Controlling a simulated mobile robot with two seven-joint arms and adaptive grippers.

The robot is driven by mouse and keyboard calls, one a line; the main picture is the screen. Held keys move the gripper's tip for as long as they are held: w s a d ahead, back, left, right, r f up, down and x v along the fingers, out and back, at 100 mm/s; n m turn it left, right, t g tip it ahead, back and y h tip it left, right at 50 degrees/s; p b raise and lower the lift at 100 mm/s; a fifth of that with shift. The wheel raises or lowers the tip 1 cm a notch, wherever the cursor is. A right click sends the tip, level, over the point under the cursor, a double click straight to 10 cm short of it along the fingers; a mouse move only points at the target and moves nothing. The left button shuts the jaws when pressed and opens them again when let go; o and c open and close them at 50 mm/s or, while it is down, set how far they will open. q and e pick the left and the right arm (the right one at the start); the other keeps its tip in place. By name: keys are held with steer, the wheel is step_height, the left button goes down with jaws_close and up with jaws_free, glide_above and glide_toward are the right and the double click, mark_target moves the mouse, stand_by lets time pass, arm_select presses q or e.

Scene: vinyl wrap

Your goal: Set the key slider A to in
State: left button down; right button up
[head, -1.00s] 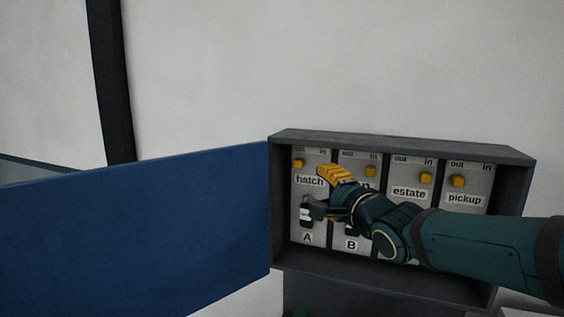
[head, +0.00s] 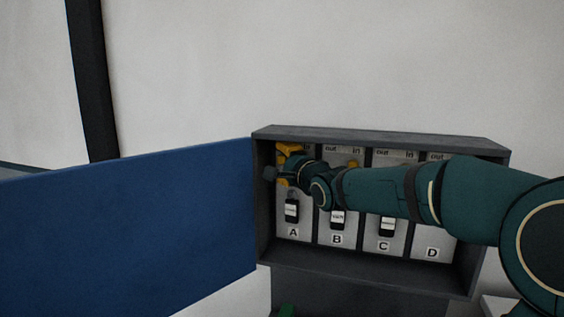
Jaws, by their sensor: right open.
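Column A (head: 294,233) is the leftmost grey panel inside the open dark box (head: 380,137). Its upper part, where the yellow slider sits under the out/in marks, is mostly covered by my right gripper (head: 279,166). I cannot tell the slider's position or whether the gripper touches it. My right gripper is open, with yellow and dark parts in front of the top of column A, near the box's left wall. Below it, a black slot with a key tag (head: 292,211) shows clear of the gripper. My left gripper is not in view.
A blue door (head: 130,235) stands open to the left of the box. Columns B (head: 337,239), C (head: 383,246) and D (head: 432,253) are to the right. My right arm crosses in front of their upper parts. The wall above is clear.

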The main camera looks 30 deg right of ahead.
steer(key=shift+w, duration=0.6)
jaws_close()
steer(key=shift+s, duration=0.1)
